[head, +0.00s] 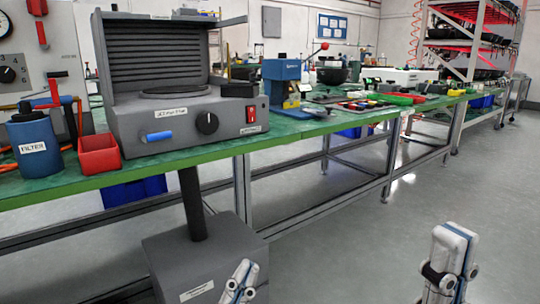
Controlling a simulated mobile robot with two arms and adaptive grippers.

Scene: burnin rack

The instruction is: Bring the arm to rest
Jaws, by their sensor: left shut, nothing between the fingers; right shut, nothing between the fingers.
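My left gripper (239,282) shows at the bottom edge of the head view, a little left of the middle. It is shut and empty, in front of a grey box on the floor. My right gripper (450,255) is at the bottom right, pointing up over bare floor. It is shut and empty. Neither gripper touches the workbench. The rest of both arms is out of view below.
A long workbench with a green top (300,130) runs from left to far right. On it are a grey machine (180,110), a red bin (99,155), a blue filter canister (34,148) and a blue press (281,85). A grey box (205,262) stands below. The floor at right is clear.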

